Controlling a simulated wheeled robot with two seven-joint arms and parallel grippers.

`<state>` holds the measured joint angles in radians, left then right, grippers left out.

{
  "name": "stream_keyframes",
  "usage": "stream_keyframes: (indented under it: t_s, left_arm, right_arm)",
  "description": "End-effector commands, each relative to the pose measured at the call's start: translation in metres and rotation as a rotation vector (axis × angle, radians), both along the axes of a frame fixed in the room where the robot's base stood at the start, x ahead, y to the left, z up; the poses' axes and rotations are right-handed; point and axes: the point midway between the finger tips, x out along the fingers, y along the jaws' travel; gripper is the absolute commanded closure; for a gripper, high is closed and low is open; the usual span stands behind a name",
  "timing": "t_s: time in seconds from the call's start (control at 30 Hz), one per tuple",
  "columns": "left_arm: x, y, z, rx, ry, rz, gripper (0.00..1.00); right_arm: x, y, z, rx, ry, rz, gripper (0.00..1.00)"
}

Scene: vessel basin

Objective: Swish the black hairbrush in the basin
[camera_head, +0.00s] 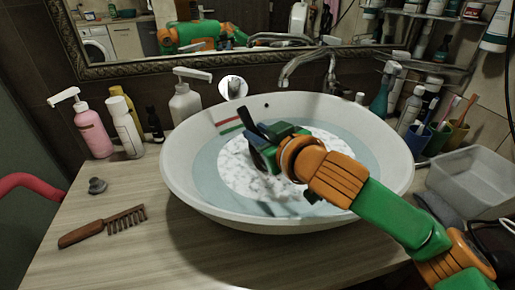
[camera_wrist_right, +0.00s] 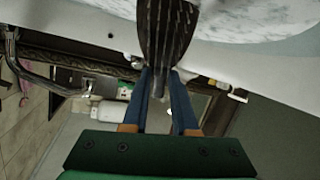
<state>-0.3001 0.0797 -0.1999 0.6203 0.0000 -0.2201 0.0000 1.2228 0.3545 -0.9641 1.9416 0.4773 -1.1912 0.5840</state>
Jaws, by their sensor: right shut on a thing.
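The white basin (camera_head: 182,183) stands on the counter, holding bluish water with a pale, mottled patch in the middle. My right gripper (camera_head: 262,143) reaches in from the right over the basin. In the right wrist view, its two blue fingers (camera_wrist_right: 160,80) are shut on the handle of the black hairbrush (camera_wrist_right: 167,28), whose bristled head extends past the fingertips. In the head view, dark parts at the gripper overlap, and I cannot clearly separate brush from fingers or tell whether the brush touches the water. My left gripper is out of view.
A brown comb-like brush (camera_head: 100,228) and a small grey object (camera_head: 97,186) lie on the counter at left. A pink pump bottle (camera_head: 92,132) and other bottles stand behind. The faucet (camera_head: 300,65) overhangs the basin's back. Cups and a clear bin (camera_head: 470,180) crowd the right.

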Motion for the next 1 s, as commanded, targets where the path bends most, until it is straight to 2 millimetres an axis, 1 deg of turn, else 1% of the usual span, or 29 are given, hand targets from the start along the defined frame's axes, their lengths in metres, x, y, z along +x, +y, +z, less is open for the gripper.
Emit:
stream_keyframes:
  t_s: [0.27, 0.6, 0.83, 1.0]
  left_arm:
    - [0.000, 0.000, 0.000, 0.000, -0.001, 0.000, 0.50]
    - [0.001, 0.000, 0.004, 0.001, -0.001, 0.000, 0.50]
    - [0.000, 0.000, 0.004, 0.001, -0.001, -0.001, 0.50]
    - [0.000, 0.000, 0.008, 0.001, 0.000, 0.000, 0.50]
  right_arm:
    - [0.000, 0.000, 0.000, 0.001, 0.000, 0.001, 1.00]
    - [-0.004, 0.011, 0.001, 0.001, 0.000, 0.001, 1.00]
    - [-0.003, 0.010, 0.000, 0.001, -0.001, 0.000, 1.00]
    - [-0.001, 0.004, 0.001, 0.001, 0.001, -0.002, 1.00]
